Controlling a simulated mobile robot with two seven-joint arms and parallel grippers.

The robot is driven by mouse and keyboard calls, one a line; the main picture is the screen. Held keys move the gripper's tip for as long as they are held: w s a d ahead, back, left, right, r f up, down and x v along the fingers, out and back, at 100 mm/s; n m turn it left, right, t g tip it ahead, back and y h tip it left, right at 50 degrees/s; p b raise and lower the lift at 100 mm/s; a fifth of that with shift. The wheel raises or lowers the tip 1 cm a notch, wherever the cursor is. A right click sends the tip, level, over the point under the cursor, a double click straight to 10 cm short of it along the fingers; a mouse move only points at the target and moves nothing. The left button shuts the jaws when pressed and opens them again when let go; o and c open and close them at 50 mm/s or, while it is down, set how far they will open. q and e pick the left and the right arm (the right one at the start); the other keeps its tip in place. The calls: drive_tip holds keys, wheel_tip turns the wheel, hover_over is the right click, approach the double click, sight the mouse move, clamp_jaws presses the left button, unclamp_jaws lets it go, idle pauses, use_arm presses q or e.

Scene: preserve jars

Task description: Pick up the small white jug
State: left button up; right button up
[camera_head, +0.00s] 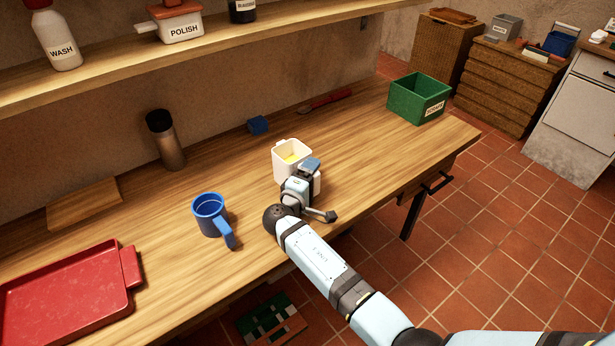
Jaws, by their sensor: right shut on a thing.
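The small white jug (280,164) is squarish, with something yellow inside, and shows at the middle of the wooden bench. My right gripper (312,167) reaches in from the lower right and is shut on the near side of the jug. The gripper and wrist hide the jug's lower near part and the fingertips. The jug looks upright. I cannot tell whether its base touches the bench. My left gripper is not in view.
A blue mug (208,216) stands left of the jug, with a red tray (65,298) farther left. A green crate (418,99) stands at the right end. A shelf (215,38) overhangs the back.

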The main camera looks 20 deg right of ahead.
wheel_tip(320, 180, up, 20)
drive_tip(key=p, duration=0.1)
idle(0.4)
drive_tip(key=shift+o, duration=0.8)
drive_tip(key=shift+c, duration=0.9)
drive_tip(key=shift+f, duration=0.25)
